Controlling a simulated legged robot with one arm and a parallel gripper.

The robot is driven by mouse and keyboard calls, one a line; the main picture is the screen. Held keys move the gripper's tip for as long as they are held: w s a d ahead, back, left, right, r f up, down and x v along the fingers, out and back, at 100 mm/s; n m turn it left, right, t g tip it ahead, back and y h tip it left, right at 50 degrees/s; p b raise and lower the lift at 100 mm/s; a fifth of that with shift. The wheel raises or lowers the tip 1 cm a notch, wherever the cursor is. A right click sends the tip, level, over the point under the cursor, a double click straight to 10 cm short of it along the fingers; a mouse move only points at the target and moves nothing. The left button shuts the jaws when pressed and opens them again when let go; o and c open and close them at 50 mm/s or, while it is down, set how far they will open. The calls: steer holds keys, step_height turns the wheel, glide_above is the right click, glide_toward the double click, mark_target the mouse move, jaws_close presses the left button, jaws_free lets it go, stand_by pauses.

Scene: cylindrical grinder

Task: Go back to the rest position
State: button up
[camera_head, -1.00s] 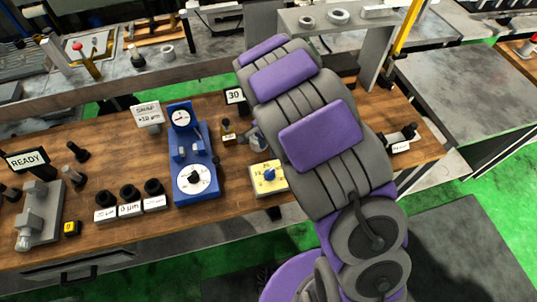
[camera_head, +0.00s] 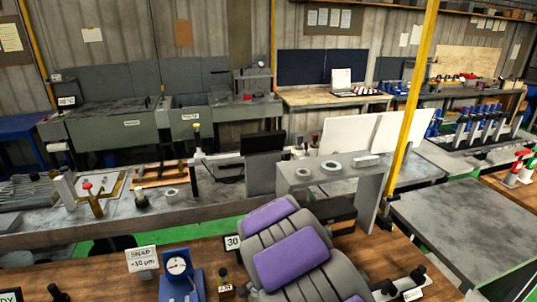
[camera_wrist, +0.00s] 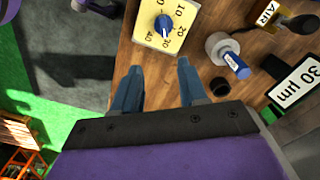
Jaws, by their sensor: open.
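My gripper (camera_wrist: 160,88) shows in the wrist view with its two blue fingers apart and nothing between them. It is above the front edge of the wooden bench (camera_wrist: 185,65). A yellow dial plate (camera_wrist: 178,18) with a blue knob lies on the bench just beyond the fingertips, apart from them. In the head view my grey and purple arm reaches up from the bottom over the bench, and its gripper end is hidden.
The blue gauge stand (camera_head: 181,284) and SNAP sign (camera_head: 142,258) stand left of my arm. The "30" sign (camera_head: 233,243) is close beside it. A grey shelf (camera_head: 330,172) with rings stands just beyond it. A yellow post (camera_head: 411,110) rises at the right. Green floor (camera_wrist: 55,120) shows below.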

steer(key=s+d+r+n+b, duration=0.2)
steer(key=s+d+r, duration=0.15)
steer(key=s, duration=0.35)
steer(key=s+d+r+n+g+b, duration=0.1)
steer(key=s+d+r, duration=0.25)
steer(key=s, duration=0.25)
steer(key=s+d+r+n+b, duration=0.2)
steer(key=s+d+r, duration=0.15)
steer(key=s, duration=0.35)
steer(key=s+d+n+b, duration=0.2)
steer(key=s+d+n, duration=0.1)
steer(key=s, duration=0.8)
steer(key=shift+s+f+n+g, duration=0.25)
steer(key=shift+s+n+g, duration=0.05)
steer(key=shift+s+g, duration=0.1)
steer(key=shift+a, duration=0.1)
steer(key=shift+c, duration=0.4)
